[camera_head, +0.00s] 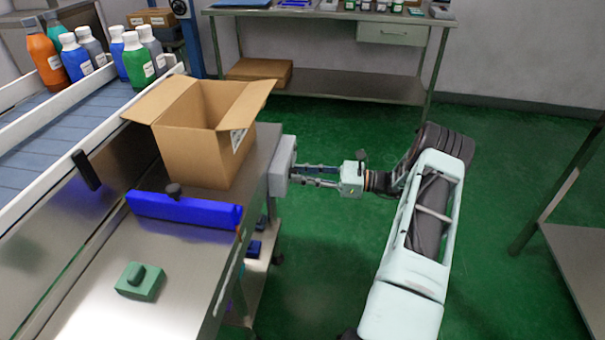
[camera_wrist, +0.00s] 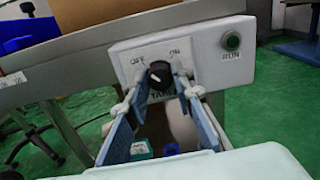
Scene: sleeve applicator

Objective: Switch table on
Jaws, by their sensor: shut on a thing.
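A pale grey switch box (camera_head: 281,168) is fixed to the side of the steel table (camera_head: 180,275). In the wrist view its white panel (camera_wrist: 212,70) carries a black rotary knob (camera_wrist: 159,73), with OFF marked at upper left and ON at upper right. My gripper (camera_wrist: 160,88) has one finger on each side of the knob and is shut on it. In the head view my gripper (camera_head: 303,176) reaches the box from the right. I cannot tell clearly where the knob points.
A conveyor (camera_head: 60,130) with several bottles runs at left. The green floor (camera_head: 500,170) around my arm is clear.

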